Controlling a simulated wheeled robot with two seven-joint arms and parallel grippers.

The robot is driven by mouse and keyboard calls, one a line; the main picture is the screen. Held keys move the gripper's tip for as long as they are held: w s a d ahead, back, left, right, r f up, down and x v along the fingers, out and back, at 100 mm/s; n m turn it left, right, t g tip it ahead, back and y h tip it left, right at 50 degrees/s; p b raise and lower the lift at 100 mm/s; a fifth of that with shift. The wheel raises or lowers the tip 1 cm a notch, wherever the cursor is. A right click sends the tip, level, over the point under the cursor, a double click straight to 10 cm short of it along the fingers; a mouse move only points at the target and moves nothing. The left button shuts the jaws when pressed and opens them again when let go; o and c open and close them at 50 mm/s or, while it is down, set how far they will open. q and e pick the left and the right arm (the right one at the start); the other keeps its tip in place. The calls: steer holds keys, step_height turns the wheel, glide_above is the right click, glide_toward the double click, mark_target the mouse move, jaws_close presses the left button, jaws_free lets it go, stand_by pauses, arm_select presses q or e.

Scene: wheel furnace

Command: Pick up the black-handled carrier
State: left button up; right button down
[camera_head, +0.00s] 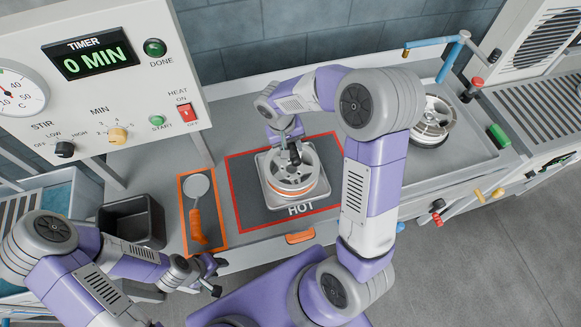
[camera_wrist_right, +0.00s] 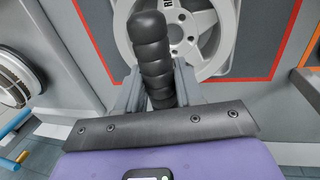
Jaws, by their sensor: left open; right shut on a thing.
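The carrier's black handle (camera_wrist_right: 153,55) stands up between the fingers of my right gripper (camera_wrist_right: 155,90) in the right wrist view. My right gripper is shut on this handle. In the head view the black handle (camera_head: 294,153) shows above the middle of a silver spoked wheel (camera_head: 291,176). The wheel lies flat on a light square plate on the dark HOT pad, inside a red outline. The carrier's lower part is hidden. My left gripper (camera_head: 214,276) is open and empty at the lower left, in front of the counter.
An orange-handled tool (camera_head: 196,212) lies in an orange-outlined spot left of the pad. A dark bin (camera_head: 132,221) stands further left. Another wheel (camera_head: 434,122) sits in the basin (camera_head: 462,160) at right, near a blue tap (camera_head: 440,43). The control panel (camera_head: 100,80) stands at upper left.

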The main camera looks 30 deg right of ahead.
step_height(320, 180, up, 10)
steer(key=shift+r+p, duration=0.1)
steer(key=shift+p, duration=0.35)
stand_by(0.6)
